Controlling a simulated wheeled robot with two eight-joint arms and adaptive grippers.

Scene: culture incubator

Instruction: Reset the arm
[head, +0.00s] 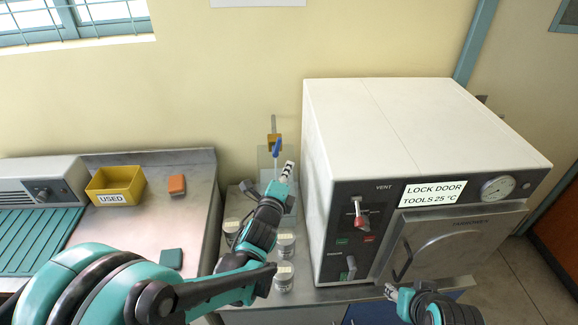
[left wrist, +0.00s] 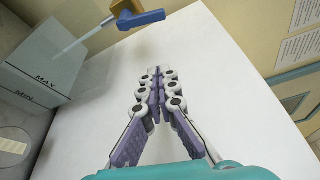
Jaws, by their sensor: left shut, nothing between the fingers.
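My left gripper (head: 288,168) is raised beside the left side of the white incubator (head: 410,120), in front of the back wall. In the left wrist view its fingers (left wrist: 155,75) are together with nothing between them, against a white surface. I cannot tell whether the door is fully closed. My right gripper (head: 391,291) shows only partly at the bottom, in front of the door; its fingers are too small to judge.
A blue-handled tap (left wrist: 140,18) and a clear tank marked MAX and MIN (left wrist: 42,68) are close to my left gripper. Several lidded jars (head: 284,276) stand below my left arm.

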